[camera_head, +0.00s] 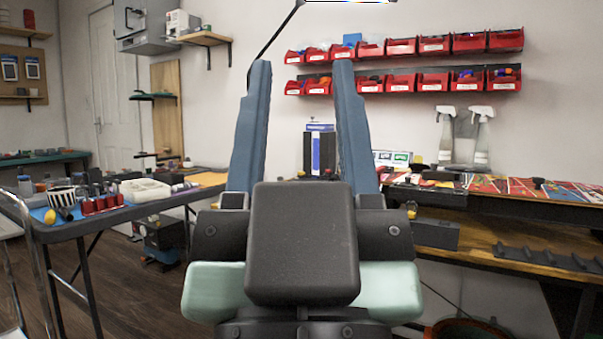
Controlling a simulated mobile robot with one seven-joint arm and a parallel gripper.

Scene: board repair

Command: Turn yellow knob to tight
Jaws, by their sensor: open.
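My gripper (301,66) fills the middle of the head view, its two long blue-grey fingers pointing up and spread wide. It is open, with nothing held between the fingers. A small yellowish knob-like thing (411,208) shows just right of my gripper's body, by the workbench edge. It is too small to tell whether it is the yellow knob or how it is turned. My gripper hides part of the bench behind it.
A wooden workbench (480,237) at right carries a raised panel with colourful sheets (530,188) and a dark ridged strip (545,259). Two spray bottles (480,135) and red bins (415,82) are behind. A cluttered table (125,213) stands at left; floor shows between.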

